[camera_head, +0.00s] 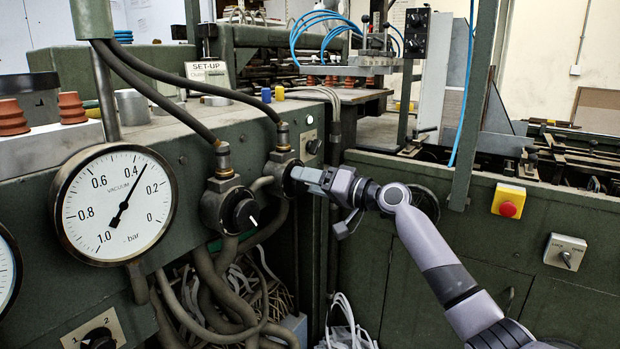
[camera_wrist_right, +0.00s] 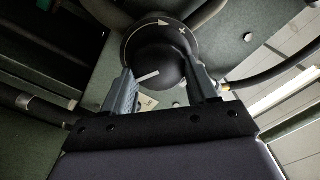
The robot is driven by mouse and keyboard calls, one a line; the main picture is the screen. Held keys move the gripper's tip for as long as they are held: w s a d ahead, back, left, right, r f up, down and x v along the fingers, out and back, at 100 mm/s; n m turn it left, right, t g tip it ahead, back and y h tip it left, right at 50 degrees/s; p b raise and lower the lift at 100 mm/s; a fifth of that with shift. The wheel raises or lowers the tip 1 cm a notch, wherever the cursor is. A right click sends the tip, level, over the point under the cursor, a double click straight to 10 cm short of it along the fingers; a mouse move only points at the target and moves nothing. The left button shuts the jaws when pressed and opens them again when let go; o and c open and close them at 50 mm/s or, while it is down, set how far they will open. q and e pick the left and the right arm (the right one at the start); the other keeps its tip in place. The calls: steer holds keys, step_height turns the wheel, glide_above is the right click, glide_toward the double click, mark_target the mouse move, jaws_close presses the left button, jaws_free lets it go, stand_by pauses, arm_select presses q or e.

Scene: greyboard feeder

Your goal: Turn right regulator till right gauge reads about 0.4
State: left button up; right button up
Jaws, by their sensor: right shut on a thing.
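The right gauge (camera_head: 118,205) is a white round dial marked vacuum, in bar. Its black needle points up and right between 0.2 and 0.4, nearer to 0.4. The right regulator (camera_head: 283,170) is on the green panel, right of another regulator. My right gripper (camera_head: 305,175) reaches it from the right and is shut on its knob. In the right wrist view, the round black knob (camera_wrist_right: 158,66) with a white pointer line sits between the two fingers (camera_wrist_right: 163,85). A plate with an arrow and a plus sign is behind it. My left gripper is not in view.
Another regulator (camera_head: 240,210) with a black knob stands close left of my gripper. A second gauge (camera_head: 6,270) is cut off at the left edge. Hoses (camera_head: 215,285) hang below. A red stop button (camera_head: 508,205) and a lock switch (camera_head: 565,252) are on the right panel.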

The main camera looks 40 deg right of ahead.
stand_by(0.5)
steer(key=o, duration=1.1)
steer(key=shift+c, duration=0.2)
steer(key=b+v, duration=0.1)
steer(key=v, duration=0.6)
